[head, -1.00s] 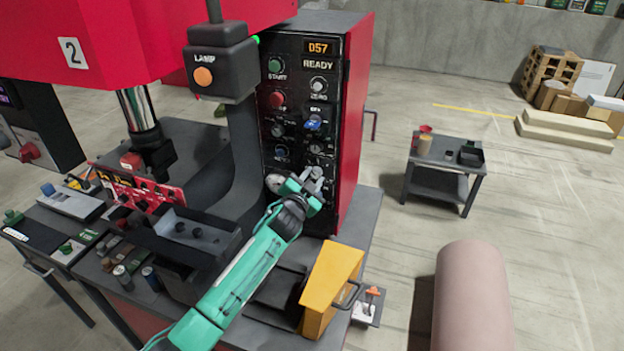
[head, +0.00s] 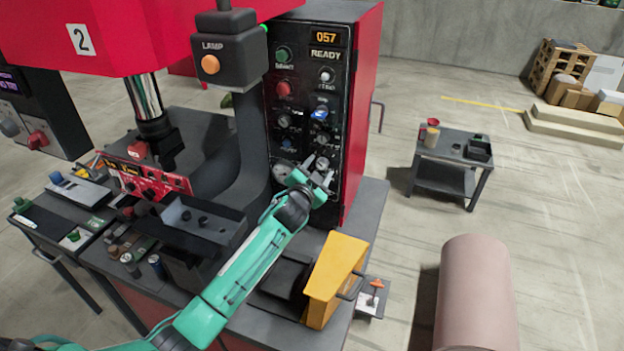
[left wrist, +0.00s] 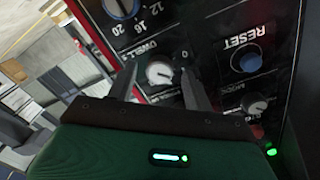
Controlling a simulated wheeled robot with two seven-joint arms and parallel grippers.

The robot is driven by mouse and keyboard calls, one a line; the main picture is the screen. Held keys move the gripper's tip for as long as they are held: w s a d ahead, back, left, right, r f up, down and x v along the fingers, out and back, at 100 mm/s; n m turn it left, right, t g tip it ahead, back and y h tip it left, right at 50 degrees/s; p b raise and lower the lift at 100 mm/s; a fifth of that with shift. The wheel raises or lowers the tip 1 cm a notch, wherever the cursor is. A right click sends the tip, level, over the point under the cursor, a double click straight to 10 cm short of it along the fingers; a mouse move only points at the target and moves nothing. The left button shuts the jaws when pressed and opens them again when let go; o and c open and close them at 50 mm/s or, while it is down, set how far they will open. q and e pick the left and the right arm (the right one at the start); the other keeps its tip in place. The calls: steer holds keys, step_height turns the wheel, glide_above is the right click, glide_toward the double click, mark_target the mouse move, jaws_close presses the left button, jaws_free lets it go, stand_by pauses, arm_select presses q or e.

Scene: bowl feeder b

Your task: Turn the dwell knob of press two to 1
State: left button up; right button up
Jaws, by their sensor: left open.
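Press two, with a red head and a white "2" plate (head: 82,39), fills the left of the head view. Its black control panel (head: 270,100) shows 057 and READY. The dwell knob (left wrist: 160,73) is small, round and silver-white, with DWELL lettering beside it in the left wrist view. My left gripper (head: 320,173) is at the lower part of the panel. In the left wrist view its two open fingers (left wrist: 158,78) stand on either side of the dwell knob, with gaps visible. I cannot tell which number its pointer marks. My right gripper is out of view.
A blue RESET button (left wrist: 246,58), a MODE knob (left wrist: 256,104) and a large blue knob (left wrist: 122,8) are close to the fingers. A small cart (head: 447,168) stands on open floor to the right.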

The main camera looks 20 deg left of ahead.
arm_select(q)
steer(key=s+b, duration=0.4)
steer(key=s, duration=0.9)
steer(key=shift+s+a+r, duration=0.15)
steer(key=shift+s+a, duration=0.1)
steer(key=shift+a, duration=0.1)
